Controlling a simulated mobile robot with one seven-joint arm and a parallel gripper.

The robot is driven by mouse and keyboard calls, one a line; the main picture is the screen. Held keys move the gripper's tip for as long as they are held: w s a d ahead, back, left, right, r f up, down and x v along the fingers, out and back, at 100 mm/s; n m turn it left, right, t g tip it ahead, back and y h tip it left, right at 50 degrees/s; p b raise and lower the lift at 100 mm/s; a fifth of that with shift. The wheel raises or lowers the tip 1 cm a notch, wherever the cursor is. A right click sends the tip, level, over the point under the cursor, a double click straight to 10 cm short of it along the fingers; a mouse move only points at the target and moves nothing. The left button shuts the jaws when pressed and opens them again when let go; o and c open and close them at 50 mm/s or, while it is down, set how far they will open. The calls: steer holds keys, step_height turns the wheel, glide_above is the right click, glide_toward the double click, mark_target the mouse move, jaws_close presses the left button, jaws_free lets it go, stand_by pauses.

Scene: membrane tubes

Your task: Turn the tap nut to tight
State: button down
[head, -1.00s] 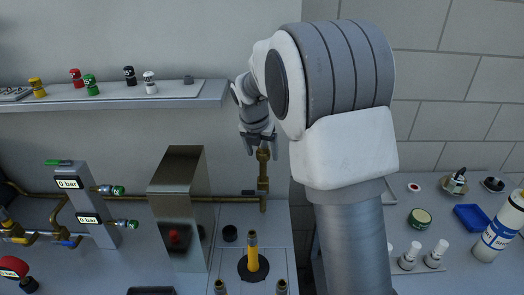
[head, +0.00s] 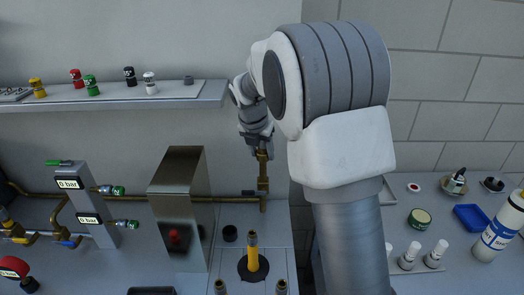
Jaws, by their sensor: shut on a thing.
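The brass tap (head: 263,186) stands upright at the end of the brass pipe, right of the steel box. Its nut, at the top, is largely hidden by my gripper. My gripper (head: 261,150) comes down from above and is shut on the top of the tap, where the nut sits. The fingers are small and dark in this view, so the exact contact on the nut cannot be made out.
A steel box (head: 178,205) stands left of the tap. A yellow-bodied fitting (head: 253,262) stands in front of it, with a dark cup (head: 230,233) nearby. A shelf (head: 210,95) with coloured caps runs behind. Bottles and a blue tray (head: 472,217) are at the right.

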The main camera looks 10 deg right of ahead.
steer(key=shift+r+m, duration=0.1)
steer(key=shift+m, duration=0.2)
steer(key=shift+w+a+m+g+h+p, duration=0.1)
steer(key=shift+m+g+h+p, duration=0.2)
steer(key=shift+m+p, duration=0.55)
steer(key=shift+w+m+g+h+p, duration=0.15)
steer(key=shift+m+h+p, duration=0.35)
steer(key=shift+m, duration=0.65)
steer(key=shift+m+g+p, duration=0.25)
steer(key=shift+m+p, duration=0.1)
steer(key=shift+m, duration=0.15)
steer(key=shift+c, duration=1.7)
jaws_free()
steer(key=shift+a, duration=0.1)
steer(key=v, duration=1.7)
steer(key=shift+r+b, duration=0.15)
steer(key=shift+b, duration=0.25)
steer(key=shift+s, duration=0.1)
